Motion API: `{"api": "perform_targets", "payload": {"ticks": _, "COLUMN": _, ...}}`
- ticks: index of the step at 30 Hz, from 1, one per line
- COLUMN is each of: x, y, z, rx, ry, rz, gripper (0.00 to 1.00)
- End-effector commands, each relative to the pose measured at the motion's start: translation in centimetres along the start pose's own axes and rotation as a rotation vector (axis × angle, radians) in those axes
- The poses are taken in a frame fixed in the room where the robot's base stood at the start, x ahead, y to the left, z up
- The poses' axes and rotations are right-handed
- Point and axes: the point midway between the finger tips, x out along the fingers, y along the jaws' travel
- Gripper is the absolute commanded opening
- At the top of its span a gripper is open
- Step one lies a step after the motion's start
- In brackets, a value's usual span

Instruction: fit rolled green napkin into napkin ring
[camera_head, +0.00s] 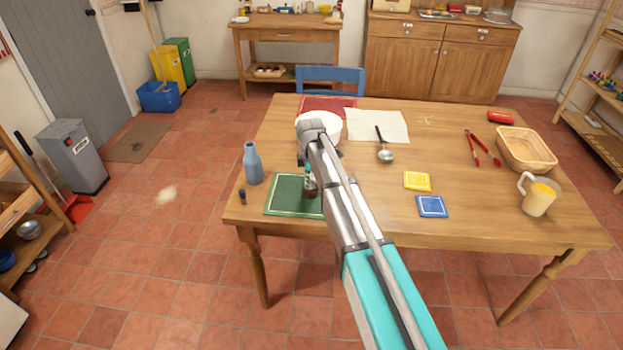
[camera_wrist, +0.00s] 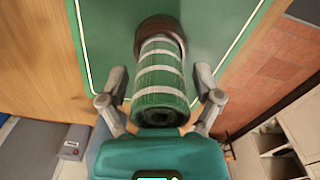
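The rolled green napkin (camera_wrist: 160,82) with pale stripes stands on end in the wrist view, near end towards my camera. Its far end is inside the brown napkin ring (camera_wrist: 163,30), which surrounds it on the green placemat. How deep it sits is hidden. My gripper (camera_wrist: 160,75) has one finger on each side of the napkin, with a narrow gap showing at both sides, so it looks open around it. In the head view my gripper (camera_head: 308,165) is over the placemat (camera_head: 282,200), and the ring (camera_head: 310,189) shows partly below it.
A blue bottle (camera_head: 252,163) and small dark object (camera_head: 242,197) stand left of the placemat. A white bowl (camera_head: 325,122) is behind my gripper. Yellow (camera_head: 417,181) and blue (camera_head: 431,206) coasters, a ladle (camera_head: 384,150) and a jug (camera_head: 538,197) lie rightwards.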

Motion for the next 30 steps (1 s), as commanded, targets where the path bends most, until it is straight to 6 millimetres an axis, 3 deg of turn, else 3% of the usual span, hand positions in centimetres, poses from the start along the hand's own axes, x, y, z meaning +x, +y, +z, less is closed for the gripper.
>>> {"api": "perform_targets", "payload": {"ticks": 17, "x": -0.5, "y": 0.0, "z": 0.0, "rx": 0.000, "ry": 0.000, "rz": 0.000, "gripper": 0.90}}
{"api": "perform_targets", "payload": {"ticks": 30, "x": -3.6, "y": 0.0, "z": 0.0, "rx": 0.000, "ry": 0.000, "rz": 0.000, "gripper": 0.90}}
